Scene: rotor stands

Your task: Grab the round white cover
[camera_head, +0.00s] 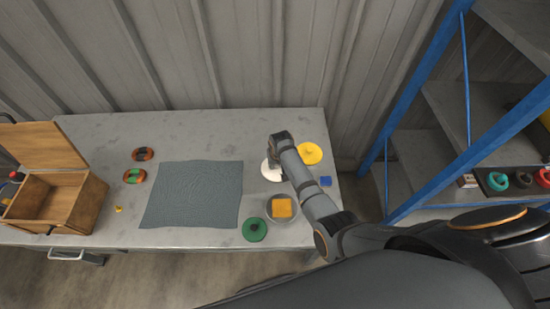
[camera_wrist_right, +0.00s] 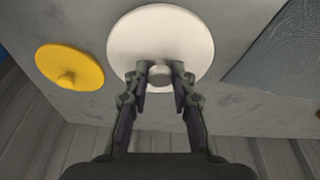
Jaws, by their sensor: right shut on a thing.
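The round white cover (camera_head: 271,172) is at the right part of the table, partly hidden by my right arm in the head view. I cannot tell whether the cover touches the table. My left gripper is not in view.
A grey mat (camera_head: 193,194) and an open wooden box (camera_head: 88,205) lie left. A blue-framed shelf (camera_head: 428,120) stands right.

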